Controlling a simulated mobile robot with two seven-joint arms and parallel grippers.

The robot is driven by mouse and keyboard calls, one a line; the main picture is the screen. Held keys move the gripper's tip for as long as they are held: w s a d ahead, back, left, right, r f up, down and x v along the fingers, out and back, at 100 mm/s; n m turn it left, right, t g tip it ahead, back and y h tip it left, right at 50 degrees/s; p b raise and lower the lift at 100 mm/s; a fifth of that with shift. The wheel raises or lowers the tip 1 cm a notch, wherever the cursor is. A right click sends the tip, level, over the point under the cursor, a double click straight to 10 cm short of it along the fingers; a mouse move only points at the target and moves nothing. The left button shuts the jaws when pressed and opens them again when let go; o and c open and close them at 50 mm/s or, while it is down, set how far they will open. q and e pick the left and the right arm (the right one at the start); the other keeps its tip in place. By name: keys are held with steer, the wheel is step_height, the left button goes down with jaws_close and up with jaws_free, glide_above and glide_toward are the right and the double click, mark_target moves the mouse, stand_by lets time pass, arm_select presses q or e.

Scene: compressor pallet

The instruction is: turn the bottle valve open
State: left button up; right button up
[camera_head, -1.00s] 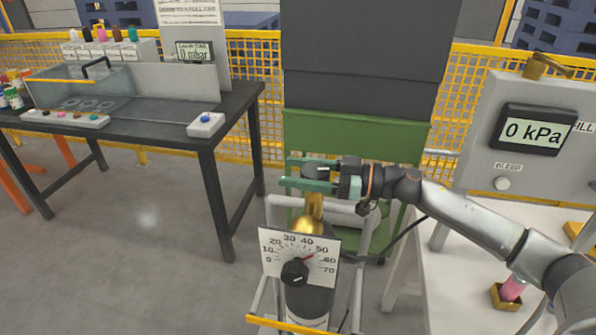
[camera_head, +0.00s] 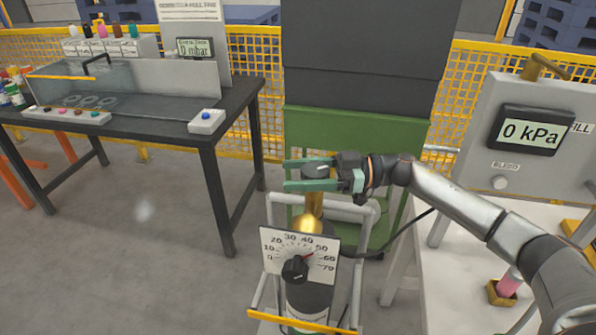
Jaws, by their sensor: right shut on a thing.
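The bottle (camera_head: 307,298) stands upright in a white-framed cart with a brass valve (camera_head: 312,205) on top. A dark round valve knob (camera_head: 316,170) sits above the brass part, with a light mark on its top. My right gripper (camera_head: 305,176) reaches in from the right and is shut on the knob, one green finger on its far side and one on its near side. A dial plate marked 0 to 70 (camera_head: 320,246) with a black knob (camera_head: 295,270) hangs in front of the bottle. My left gripper is not in view.
A black table (camera_head: 232,104) with a clear tank (camera_head: 85,80) stands at the left. A grey panel (camera_head: 490,130) reading 0 kPa stands at the right over a white table. A green and dark cabinet (camera_head: 365,130) is close behind the bottle.

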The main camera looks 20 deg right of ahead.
steer(key=o, duration=1.4)
steer(key=shift+c, duration=0.2)
arm_select(q)
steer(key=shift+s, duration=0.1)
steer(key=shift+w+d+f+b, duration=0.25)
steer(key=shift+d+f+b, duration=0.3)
steer(key=shift+b, duration=0.4)
arm_select(e)
steer(key=v, duration=1.2)
steer(key=shift+d, duration=0.25)
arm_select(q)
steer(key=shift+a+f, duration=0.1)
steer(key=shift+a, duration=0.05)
arm_select(e)
steer(key=shift+s, duration=0.15)
